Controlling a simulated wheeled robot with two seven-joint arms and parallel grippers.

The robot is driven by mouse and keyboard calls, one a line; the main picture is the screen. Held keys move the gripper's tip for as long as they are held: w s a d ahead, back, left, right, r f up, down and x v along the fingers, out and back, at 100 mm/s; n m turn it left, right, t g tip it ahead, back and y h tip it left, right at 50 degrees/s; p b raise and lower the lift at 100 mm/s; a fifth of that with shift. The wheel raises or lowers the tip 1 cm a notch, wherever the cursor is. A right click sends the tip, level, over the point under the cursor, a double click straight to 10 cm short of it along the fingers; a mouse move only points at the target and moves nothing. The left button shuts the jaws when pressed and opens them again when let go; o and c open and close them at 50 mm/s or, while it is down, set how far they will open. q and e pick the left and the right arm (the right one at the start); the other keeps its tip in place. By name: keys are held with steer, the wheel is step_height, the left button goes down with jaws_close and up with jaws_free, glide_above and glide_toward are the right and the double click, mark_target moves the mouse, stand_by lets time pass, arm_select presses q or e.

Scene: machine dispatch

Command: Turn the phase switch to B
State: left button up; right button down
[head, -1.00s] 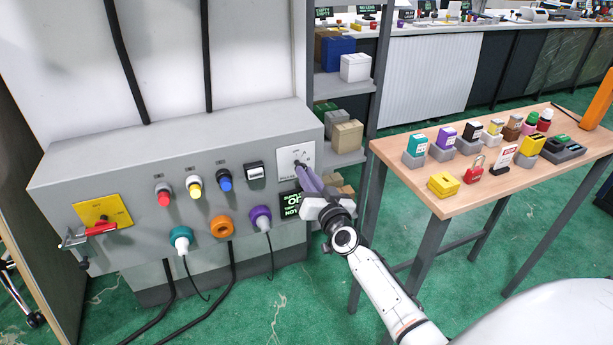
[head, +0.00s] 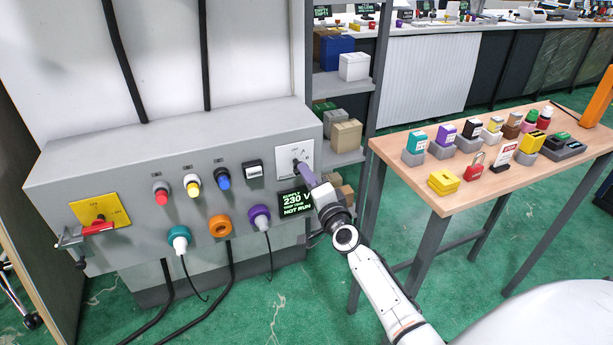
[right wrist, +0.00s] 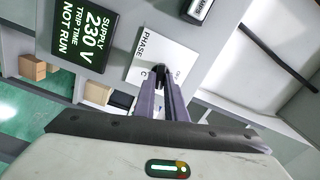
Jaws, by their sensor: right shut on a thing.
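The phase switch is a dark knob on a white plate (head: 296,152) at the right end of the grey machine panel. The plate also shows in the right wrist view (right wrist: 150,50), with the word PHASE and a letter C readable. My right gripper (head: 302,170) is at the plate, its fingers shut on the dark knob (right wrist: 160,73). The fingers hide much of the knob, so which letter it points to cannot be told. My left gripper is not in view.
A display (head: 296,202) reading supply 230 V and NOT RUN sits below the plate. Red, yellow and blue buttons, coloured sockets and a red handle (head: 98,228) lie along the panel to the left. A wooden table (head: 450,203) with small items stands at right.

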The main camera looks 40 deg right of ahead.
steer(key=shift+f+m, duration=0.15)
steer(key=shift+m, duration=1.45)
steer(key=c, duration=1.8)
jaws_free()
steer(key=v, duration=1)
steer(key=shift+s+p, duration=0.2)
steer(key=shift+p, duration=0.1)
